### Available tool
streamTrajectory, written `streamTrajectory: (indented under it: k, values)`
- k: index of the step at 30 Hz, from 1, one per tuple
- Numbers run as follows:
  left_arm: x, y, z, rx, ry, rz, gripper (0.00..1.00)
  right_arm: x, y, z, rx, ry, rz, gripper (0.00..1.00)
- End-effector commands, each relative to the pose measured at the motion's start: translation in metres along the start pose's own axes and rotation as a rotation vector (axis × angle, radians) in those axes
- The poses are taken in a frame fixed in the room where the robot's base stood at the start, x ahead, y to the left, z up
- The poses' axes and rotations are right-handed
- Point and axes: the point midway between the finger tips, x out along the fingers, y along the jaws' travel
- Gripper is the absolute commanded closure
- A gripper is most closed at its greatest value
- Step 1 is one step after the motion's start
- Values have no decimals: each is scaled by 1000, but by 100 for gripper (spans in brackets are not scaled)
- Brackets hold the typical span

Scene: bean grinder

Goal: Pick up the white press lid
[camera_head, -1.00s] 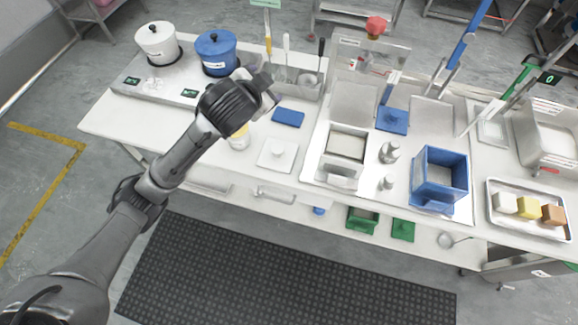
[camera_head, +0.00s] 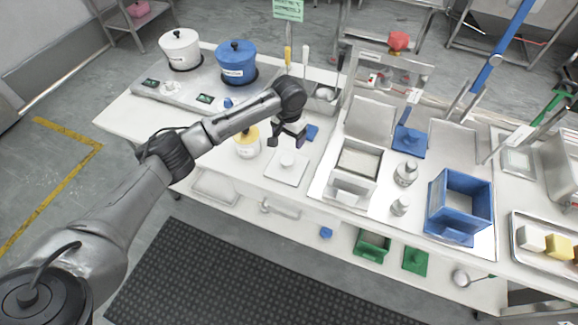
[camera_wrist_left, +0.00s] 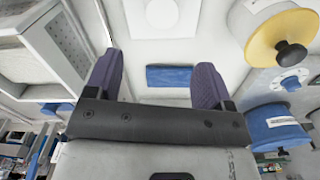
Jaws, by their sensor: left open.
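The white press lid (camera_head: 288,167) is a flat square plate with a raised round knob, lying on the white table left of the press frames. In the left wrist view the lid (camera_wrist_left: 185,24) is at the top edge, partly cut off, beyond the fingertips. My left gripper (camera_head: 287,139) points down above the table, just behind the lid and apart from it. In the left wrist view the left gripper (camera_wrist_left: 157,80) has its two purple-grey fingers wide apart with nothing between them. My right gripper is in neither view.
A blue block (camera_head: 312,132) lies behind the lid. A yellow-lidded jar (camera_head: 248,144) stands close on its left. A white press box (camera_head: 356,170) stands to its right. Blue and white pots (camera_head: 237,63) are at the back left. The table just around the lid is bare.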

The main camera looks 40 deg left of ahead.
Motion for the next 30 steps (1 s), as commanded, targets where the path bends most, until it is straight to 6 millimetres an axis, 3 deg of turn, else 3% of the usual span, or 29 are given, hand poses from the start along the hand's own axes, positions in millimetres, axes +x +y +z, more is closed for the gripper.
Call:
streamTrajectory:
  k: [3, 9, 23, 30]
  values:
    - [25, 0, 1, 0, -2, 0, 25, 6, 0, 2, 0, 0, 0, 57]
    - [55, 1, 0, 3, -1, 0, 25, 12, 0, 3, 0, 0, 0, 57]
    - [79, 0, 1, 3, 1, -1, 25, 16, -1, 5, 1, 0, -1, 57]
    - [110, -2, 5, 3, 0, -1, 25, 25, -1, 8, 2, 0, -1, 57]
